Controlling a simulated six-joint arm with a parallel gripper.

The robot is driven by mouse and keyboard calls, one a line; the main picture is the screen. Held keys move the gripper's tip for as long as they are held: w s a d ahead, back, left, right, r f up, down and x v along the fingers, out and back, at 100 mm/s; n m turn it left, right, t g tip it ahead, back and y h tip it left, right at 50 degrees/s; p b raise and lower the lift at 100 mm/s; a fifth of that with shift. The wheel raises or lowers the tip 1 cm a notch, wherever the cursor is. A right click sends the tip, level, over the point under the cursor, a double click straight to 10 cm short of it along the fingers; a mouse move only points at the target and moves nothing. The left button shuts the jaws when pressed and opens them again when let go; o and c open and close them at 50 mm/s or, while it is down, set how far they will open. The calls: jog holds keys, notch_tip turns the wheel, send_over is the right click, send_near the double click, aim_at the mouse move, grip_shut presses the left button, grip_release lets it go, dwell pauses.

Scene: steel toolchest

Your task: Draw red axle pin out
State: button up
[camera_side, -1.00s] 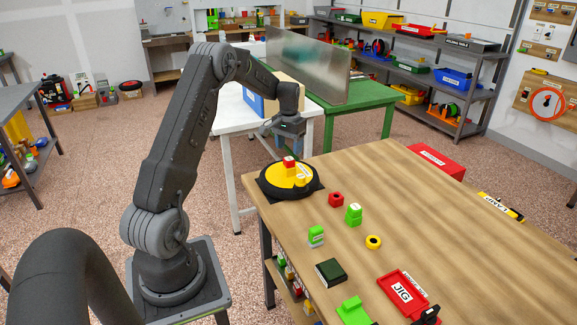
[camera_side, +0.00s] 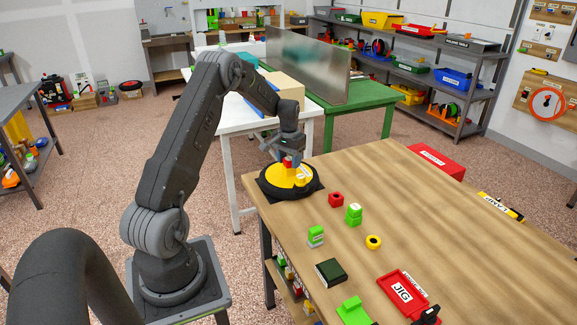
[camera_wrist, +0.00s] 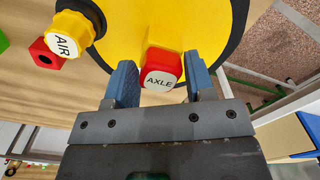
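The red axle pin (camera_wrist: 163,70), with a white cap top marked AXLE, stands in the middle of the yellow wheel hub (camera_wrist: 205,25). In the side view the pin (camera_side: 288,162) shows only in part. The wheel has a black tyre (camera_side: 316,185) and lies flat at the table's far left corner. My gripper (camera_wrist: 160,82) is open, pointing down over the hub. Its blue fingers stand on either side of the pin, with a gap showing on each side. In the side view my gripper (camera_side: 287,160) hides part of the hub.
A yellow cap marked AIR (camera_wrist: 68,38) stands near the tyre's edge. A red block (camera_side: 336,199), green blocks (camera_side: 353,214), a yellow ring (camera_side: 373,242), a dark green box (camera_side: 331,272) and a red JIG tray (camera_side: 403,293) lie on the wooden table (camera_side: 440,225).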

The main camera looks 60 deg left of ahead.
aim_at(290, 158)
jog(key=c, duration=0.4)
jog(key=shift+r, duration=0.7)
dwell(0.3)
jog(key=shift+r, duration=1.85)
jog(key=shift+w+d, duration=0.1)
jog(key=w+d, duration=0.3)
jog(key=d, duration=0.2)
jog(key=w+d, duration=0.3)
jog(key=d, duration=0.2)
jog(key=w+d, duration=0.2)
jog(key=d, duration=0.3)
jog(key=shift+w+d+r, duration=0.15)
jog(key=shift+w+r, duration=0.2)
jog(key=shift+w, duration=0.05)
